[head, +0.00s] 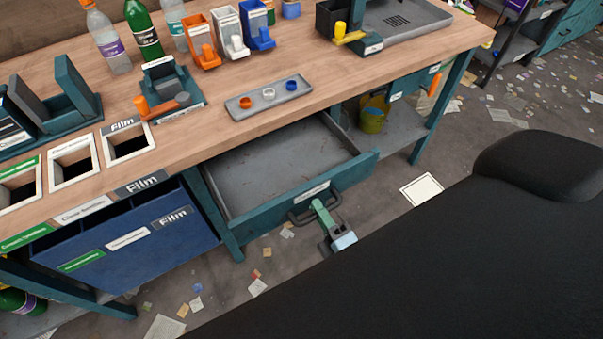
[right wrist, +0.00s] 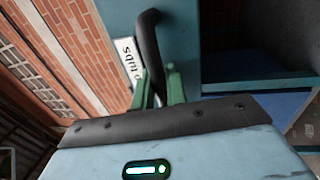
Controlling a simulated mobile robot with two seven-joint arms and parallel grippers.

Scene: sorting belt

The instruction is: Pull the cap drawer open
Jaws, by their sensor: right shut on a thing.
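The drawer (head: 270,208) under the wooden worktop is teal with a grey inside. It stands pulled well out, and the part of its inside that shows looks empty. Its dark bar handle (head: 294,216) is on the front, below a small white label (head: 312,190). My right gripper (head: 318,205) is shut on this handle, its green fingers around the bar. In the right wrist view the handle (right wrist: 151,45) curves down between the fingers (right wrist: 160,88), beside the partly hidden label (right wrist: 127,60). My left gripper is not in view.
A grey tray (head: 270,107) with three coloured caps lies on the worktop (head: 215,125). Bottles and coloured dispensers stand behind it. A blue bin (head: 130,235) is left of the drawer. A yellow-green bucket (head: 373,117) sits on the shelf at right. Litter covers the floor.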

